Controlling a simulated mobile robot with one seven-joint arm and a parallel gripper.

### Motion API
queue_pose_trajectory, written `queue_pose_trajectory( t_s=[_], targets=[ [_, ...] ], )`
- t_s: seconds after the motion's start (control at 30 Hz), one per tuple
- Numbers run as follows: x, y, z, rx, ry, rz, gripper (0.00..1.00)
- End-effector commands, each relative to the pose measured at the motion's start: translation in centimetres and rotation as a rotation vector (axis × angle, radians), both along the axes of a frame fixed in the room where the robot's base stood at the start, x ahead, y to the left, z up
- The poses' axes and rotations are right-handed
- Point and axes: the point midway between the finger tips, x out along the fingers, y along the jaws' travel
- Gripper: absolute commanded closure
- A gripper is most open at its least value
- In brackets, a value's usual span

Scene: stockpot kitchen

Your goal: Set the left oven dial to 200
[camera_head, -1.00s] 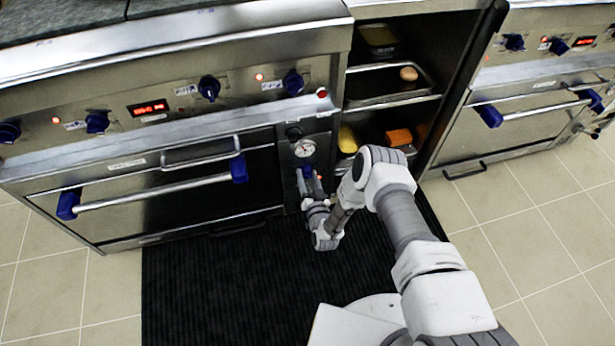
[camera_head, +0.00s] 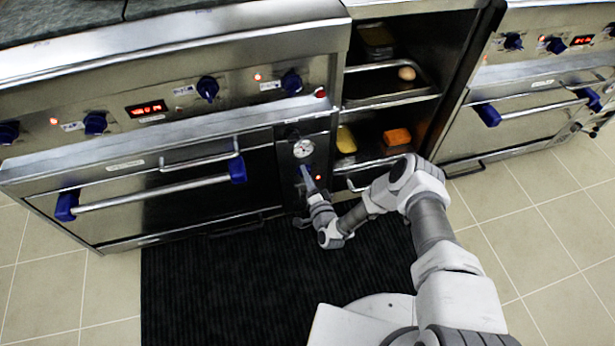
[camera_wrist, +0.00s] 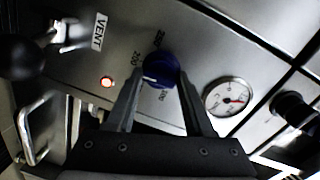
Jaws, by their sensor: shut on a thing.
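The blue oven dial (camera_wrist: 160,70) is on the steel panel beside the left oven, with printed numbers around it. In the wrist view its white mark points left and slightly down, just below the 200 label (camera_wrist: 136,58); the 100 label (camera_wrist: 162,97) is under the dial. My gripper (camera_wrist: 161,80) has one finger on each side of the dial and is shut on it. In the head view my gripper (camera_head: 308,180) reaches the narrow panel under the gauge and mostly hides the dial.
A round white gauge (camera_wrist: 228,97) is right of the dial, and a red lamp (camera_wrist: 106,82) is left. The left oven door handle (camera_head: 150,192) sticks out nearby. An open shelf cabinet (camera_head: 390,100) with food trays stands to the right.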

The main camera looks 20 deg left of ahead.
Motion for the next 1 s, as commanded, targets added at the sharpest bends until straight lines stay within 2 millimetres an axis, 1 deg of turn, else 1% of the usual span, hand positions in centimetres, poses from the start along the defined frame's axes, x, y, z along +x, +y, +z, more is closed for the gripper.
queue_pose_trajectory(
  t_s=[0.03, 0.3, 0.8, 0.83, 0.97, 1.0],
  targets=[
    [-0.04, 0.25, 0.17, 0.024, 0.011, 0.004, 1.0],
    [-0.06, 0.3, 0.19, 0.095, 0.052, 0.006, 1.0],
    [-0.06, 0.32, 0.22, 0.108, 0.061, 0.006, 1.0],
    [-0.06, 0.32, 0.22, 0.108, 0.061, 0.006, 0.44],
    [-0.04, 0.23, 0.16, 0.107, 0.062, 0.004, 0.21],
    [-0.03, 0.2, 0.13, 0.106, 0.061, 0.004, 0.19]
  ],
)
